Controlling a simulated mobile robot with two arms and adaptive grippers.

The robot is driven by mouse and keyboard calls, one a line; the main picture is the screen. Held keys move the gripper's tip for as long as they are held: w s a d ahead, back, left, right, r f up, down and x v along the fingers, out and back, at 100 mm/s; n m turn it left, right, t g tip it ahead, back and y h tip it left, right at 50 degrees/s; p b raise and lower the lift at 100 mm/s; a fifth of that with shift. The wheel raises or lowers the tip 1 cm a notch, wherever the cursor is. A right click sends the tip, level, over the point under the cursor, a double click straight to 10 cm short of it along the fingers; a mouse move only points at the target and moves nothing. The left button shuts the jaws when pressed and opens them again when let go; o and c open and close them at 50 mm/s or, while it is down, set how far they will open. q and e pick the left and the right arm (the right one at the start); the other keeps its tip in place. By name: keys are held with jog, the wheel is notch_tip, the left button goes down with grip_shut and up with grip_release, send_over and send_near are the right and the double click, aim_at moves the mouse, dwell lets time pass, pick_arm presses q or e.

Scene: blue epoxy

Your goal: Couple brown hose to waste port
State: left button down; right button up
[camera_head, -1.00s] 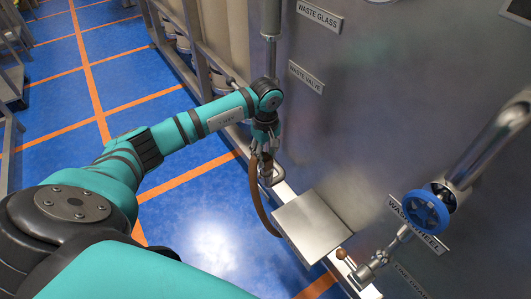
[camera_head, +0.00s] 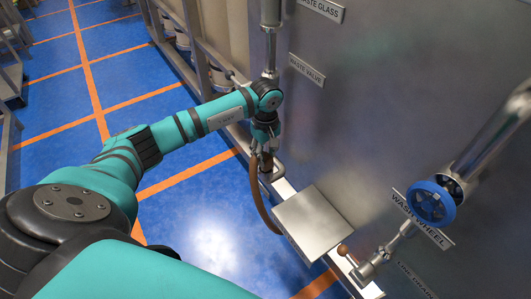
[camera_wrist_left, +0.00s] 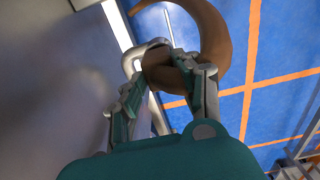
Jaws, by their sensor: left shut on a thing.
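The brown hose (camera_head: 258,198) hangs in a curve from my left gripper (camera_head: 265,150), beside the steel cabinet wall. In the left wrist view my left gripper (camera_wrist_left: 171,78) is shut on the hose end, and the brown hose (camera_wrist_left: 212,30) loops away above it. A bent metal pipe (camera_wrist_left: 140,57), which may be the waste port, sits right beside the hose end. I cannot tell whether the two touch or are joined. In the head view the gripper mostly hides this spot. My right gripper is not in view.
A flat metal plate (camera_head: 313,222) juts out low on the wall, right of the hose. A blue handwheel (camera_head: 432,202) and a lever with a brown knob (camera_head: 343,250) are further right. A vertical pipe (camera_head: 270,40) stands above the gripper. The blue floor (camera_head: 200,225) is open at left.

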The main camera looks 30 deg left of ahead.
pick_arm(q)
jog(key=c, duration=0.8)
grip_release()
jog(key=shift+f, duration=0.15)
jog(key=shift+c, duration=0.2)
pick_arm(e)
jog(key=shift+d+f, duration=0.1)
pick_arm(q)
jog(key=shift+r+p, duration=1.65)
jog(key=shift+r, duration=0.9)
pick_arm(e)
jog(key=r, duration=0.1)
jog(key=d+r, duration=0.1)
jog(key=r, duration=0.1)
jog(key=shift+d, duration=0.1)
pick_arm(q)
notch_tip(320, 180, up, 8)
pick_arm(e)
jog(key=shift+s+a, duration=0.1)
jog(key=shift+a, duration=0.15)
